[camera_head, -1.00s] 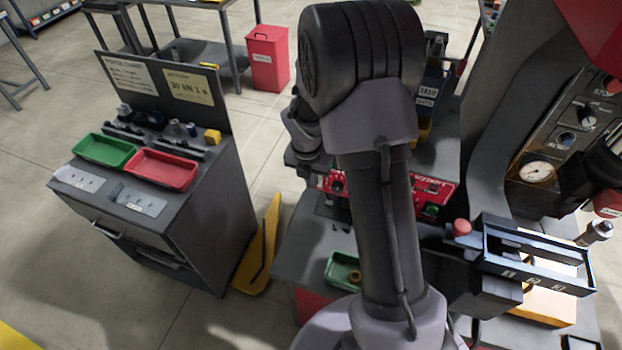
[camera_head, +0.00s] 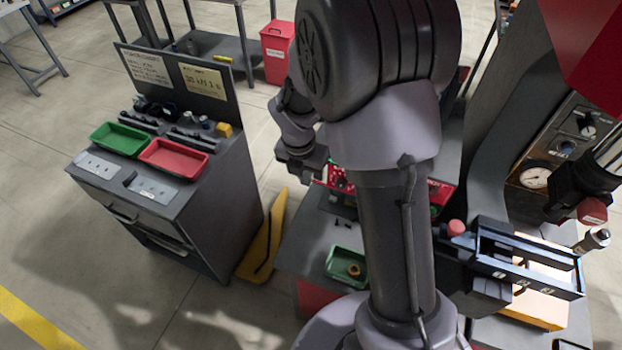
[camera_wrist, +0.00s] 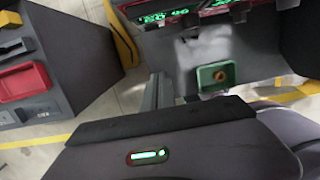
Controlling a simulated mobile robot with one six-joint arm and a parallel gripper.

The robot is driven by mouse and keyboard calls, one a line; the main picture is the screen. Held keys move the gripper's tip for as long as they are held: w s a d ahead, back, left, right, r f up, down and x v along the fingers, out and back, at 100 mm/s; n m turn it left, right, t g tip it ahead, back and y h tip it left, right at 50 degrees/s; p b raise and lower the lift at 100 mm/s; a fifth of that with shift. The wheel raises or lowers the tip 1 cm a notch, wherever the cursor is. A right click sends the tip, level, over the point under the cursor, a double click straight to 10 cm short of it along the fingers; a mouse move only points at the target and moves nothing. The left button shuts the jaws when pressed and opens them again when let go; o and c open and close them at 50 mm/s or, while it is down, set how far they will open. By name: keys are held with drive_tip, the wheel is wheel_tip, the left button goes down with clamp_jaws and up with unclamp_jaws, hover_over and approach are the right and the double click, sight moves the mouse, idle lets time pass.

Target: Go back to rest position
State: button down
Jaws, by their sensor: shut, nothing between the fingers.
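My gripper (camera_wrist: 158,84) shows in the wrist view as narrow grey fingers beyond its dark housing. The fingers are shut, with nothing held between them. In the head view, my arm's upper links fill the middle, and the wrist hangs left of the elbow, above the grey bench (camera_head: 300,245). The fingers are hard to make out there. In the wrist view, the fingers point toward the bench's side, left of a small green tray (camera_wrist: 203,76) with a brass-coloured ring (camera_wrist: 219,75) in it.
A grey cabinet (camera_head: 200,215) at left carries a green tray (camera_head: 119,140) and a red tray (camera_head: 173,159). A yellow wedge-shaped part (camera_head: 262,240) stands beside it. A red control panel (camera_head: 338,178) is partly hidden by my arm. A black slotted fixture (camera_head: 525,262) stands right.

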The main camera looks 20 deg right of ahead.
drive_tip(key=shift+s+a+r, duration=0.15)
drive_tip(key=shift+s+r, duration=0.1)
drive_tip(key=shift+r, duration=0.35)
drive_tip(key=shift+s+a+r, duration=0.1)
drive_tip(key=shift+s+r, duration=0.15)
drive_tip(key=shift+r, duration=0.3)
